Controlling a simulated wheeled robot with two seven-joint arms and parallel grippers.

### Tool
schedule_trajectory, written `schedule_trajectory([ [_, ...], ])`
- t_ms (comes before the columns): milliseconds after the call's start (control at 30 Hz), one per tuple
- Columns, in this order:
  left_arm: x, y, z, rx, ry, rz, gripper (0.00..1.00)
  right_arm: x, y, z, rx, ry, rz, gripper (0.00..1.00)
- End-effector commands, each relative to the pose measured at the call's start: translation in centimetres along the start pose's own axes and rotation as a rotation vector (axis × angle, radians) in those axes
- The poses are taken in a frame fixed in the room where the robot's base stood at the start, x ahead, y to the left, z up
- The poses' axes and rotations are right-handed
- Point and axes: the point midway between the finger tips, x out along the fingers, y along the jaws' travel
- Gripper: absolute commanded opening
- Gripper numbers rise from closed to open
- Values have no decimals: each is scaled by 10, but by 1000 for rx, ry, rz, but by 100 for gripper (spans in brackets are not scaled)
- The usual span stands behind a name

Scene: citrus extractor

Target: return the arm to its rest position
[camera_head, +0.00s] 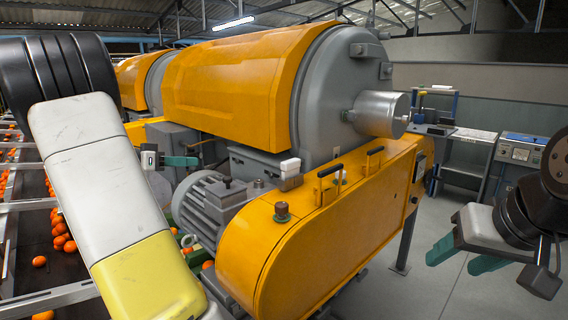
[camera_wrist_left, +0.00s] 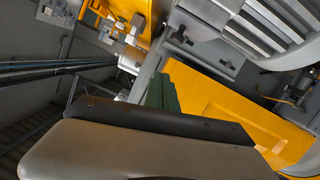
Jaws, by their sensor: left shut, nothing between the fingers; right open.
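My left arm (camera_head: 105,190), with white and yellow links, rises in the left of the head view, bent. Its gripper (camera_head: 196,161) shows teal fingers just right of the arm, above the grey motor (camera_head: 207,205) of the citrus extractor (camera_head: 230,90). The fingers are shut and hold nothing. In the left wrist view the green fingers (camera_wrist_left: 162,93) are partly hidden behind a dark and grey part in the foreground. My right gripper (camera_head: 462,258) is open and empty at the right, over the floor, apart from the extractor.
An orange belt guard (camera_head: 310,240) with black handles stands in the middle, between my grippers. A conveyor with oranges (camera_head: 60,243) runs at the left, beside and behind my left arm. A workbench (camera_head: 465,137) and a control box (camera_head: 522,150) stand at the back right. Grey floor (camera_head: 425,285) is clear at the right.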

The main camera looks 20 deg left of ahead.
Motion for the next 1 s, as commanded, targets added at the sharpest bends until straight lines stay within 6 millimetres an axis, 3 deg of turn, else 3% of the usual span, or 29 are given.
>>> schedule_trajectory([
  [133,8,10,0,-13,-25,15,0,0,0,0,0,0,0,55],
  [233,32,43,2,-60,-111,57,0,0,0,0,0,0,0,55],
  [267,42,58,3,-79,-151,72,0,0,0,0,0,0,0,55],
  [400,81,148,23,-179,-402,109,0,0,0,0,0,0,0,55],
  [500,90,207,43,-223,-569,75,0,0,0,0,0,0,0,55],
  [700,76,295,83,-229,-776,-87,0,0,0,0,0,0,0,55],
  [833,58,329,104,-198,-800,-210,0,0,0,0,0,0,0,55],
  [1000,41,350,119,-164,-742,-315,0,0,0,0,0,0,0,55],
])
